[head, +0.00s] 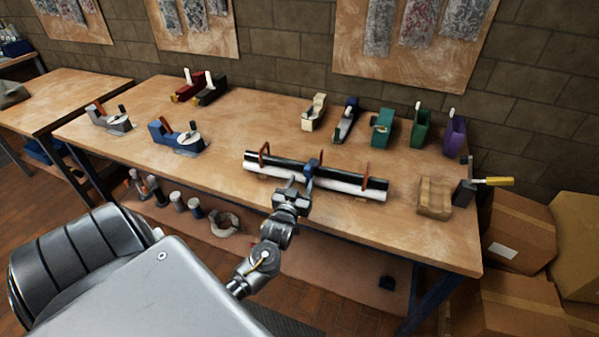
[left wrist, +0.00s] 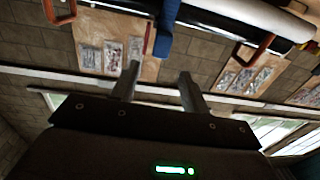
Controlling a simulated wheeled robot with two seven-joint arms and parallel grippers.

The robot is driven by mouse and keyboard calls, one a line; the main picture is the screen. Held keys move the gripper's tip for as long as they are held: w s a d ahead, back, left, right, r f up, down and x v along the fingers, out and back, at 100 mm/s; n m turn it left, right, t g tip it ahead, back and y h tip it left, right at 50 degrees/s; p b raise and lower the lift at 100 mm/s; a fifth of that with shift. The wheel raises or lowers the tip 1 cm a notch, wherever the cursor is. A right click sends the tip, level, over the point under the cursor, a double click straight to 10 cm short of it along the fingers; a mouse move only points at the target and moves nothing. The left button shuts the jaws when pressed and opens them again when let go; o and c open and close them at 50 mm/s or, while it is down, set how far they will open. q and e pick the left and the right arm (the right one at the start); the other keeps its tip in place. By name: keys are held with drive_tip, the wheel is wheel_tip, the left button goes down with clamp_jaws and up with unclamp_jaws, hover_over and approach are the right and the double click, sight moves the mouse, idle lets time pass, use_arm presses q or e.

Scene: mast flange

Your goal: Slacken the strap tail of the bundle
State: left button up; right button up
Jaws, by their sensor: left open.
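The bundle of a white tube (head: 345,188) and a black tube (head: 286,161) lies lengthwise near the workbench's front edge. A blue strap (head: 312,166) goes around its middle. In the left wrist view, the strap's blue tail (left wrist: 164,45) hangs from the bundle, in line with the gap between the fingers. My left gripper (head: 297,187) is open at the near side of the bundle, just by the strap. In the left wrist view, its two fingers (left wrist: 158,76) stand apart with nothing clearly between them. My right gripper is out of view.
Orange-brown brackets (head: 264,154) (head: 366,170) stand near both ends of the bundle. A wooden block (head: 434,197) and a yellow-handled clamp (head: 490,182) are at the right. Several coloured tools line the back of the workbench (head: 230,130). Cardboard boxes (head: 520,225) stand beyond its right end.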

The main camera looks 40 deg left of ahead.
use_arm(q)
drive_tip(key=shift+s+d, duration=0.2)
drive_tip(key=shift+s, duration=0.25)
drive_tip(key=shift+c, duration=0.3)
